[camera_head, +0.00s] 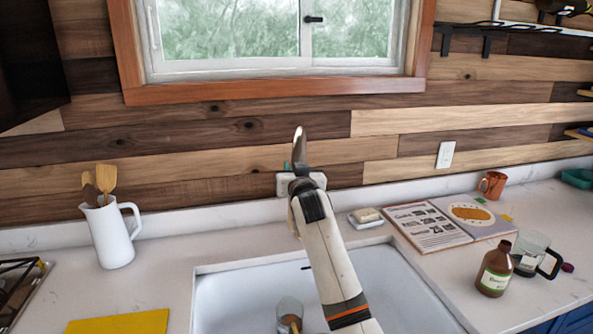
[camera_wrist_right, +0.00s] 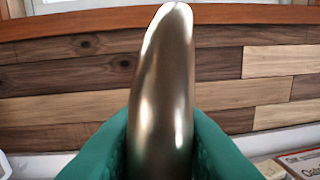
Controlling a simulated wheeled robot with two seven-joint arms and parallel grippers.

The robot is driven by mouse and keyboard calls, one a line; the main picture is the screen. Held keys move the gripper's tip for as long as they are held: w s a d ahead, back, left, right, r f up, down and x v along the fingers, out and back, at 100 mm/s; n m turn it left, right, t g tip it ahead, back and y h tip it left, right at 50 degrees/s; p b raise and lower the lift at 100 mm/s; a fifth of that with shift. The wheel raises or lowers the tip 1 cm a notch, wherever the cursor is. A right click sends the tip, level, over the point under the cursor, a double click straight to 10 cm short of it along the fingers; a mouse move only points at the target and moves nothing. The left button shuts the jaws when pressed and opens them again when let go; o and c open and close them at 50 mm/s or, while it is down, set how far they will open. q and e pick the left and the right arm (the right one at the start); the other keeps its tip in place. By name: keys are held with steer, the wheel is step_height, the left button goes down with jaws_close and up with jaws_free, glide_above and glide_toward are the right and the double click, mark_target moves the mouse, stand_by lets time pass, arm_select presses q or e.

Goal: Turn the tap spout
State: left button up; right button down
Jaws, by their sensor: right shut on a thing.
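The metal tap spout (camera_head: 300,146) rises over the back of the sink, and its rounded tip shows above my right gripper (camera_head: 298,172). In the right wrist view the shiny bronze-grey spout (camera_wrist_right: 163,80) stands nearly upright between the green fingers of the right gripper (camera_wrist_right: 160,145). The fingers are shut on it from both sides. My right arm hides the lower part of the tap and its base in the head view. My left gripper is not in view.
The white sink (camera_head: 232,290) holds a glass (camera_head: 289,309) near the arm. Right of it are a soap dish (camera_head: 366,222), an open book (camera_head: 428,226), a brown bottle (camera_head: 494,270) and a glass mug (camera_head: 533,252). A white utensil jug (camera_head: 108,236) stands left.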

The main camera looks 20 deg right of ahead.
steer(key=shift+a, duration=0.1)
steer(key=c, duration=1.6)
jaws_free()
steer(key=shift+r, duration=0.1)
steer(key=o, duration=0.4)
steer(key=shift+w+a, duration=0.1)
steer(key=shift+w, duration=0.05)
steer(key=shift+c, duration=0.2)
steer(key=shift+s, duration=0.3)
steer(key=s+a+b, duration=0.2)
steer(key=s+b, duration=0.1)
steer(key=s, duration=0.8)
steer(key=shift+s+f, duration=0.15)
steer(key=shift+f, duration=0.05)
steer(key=shift+f, duration=0.1)
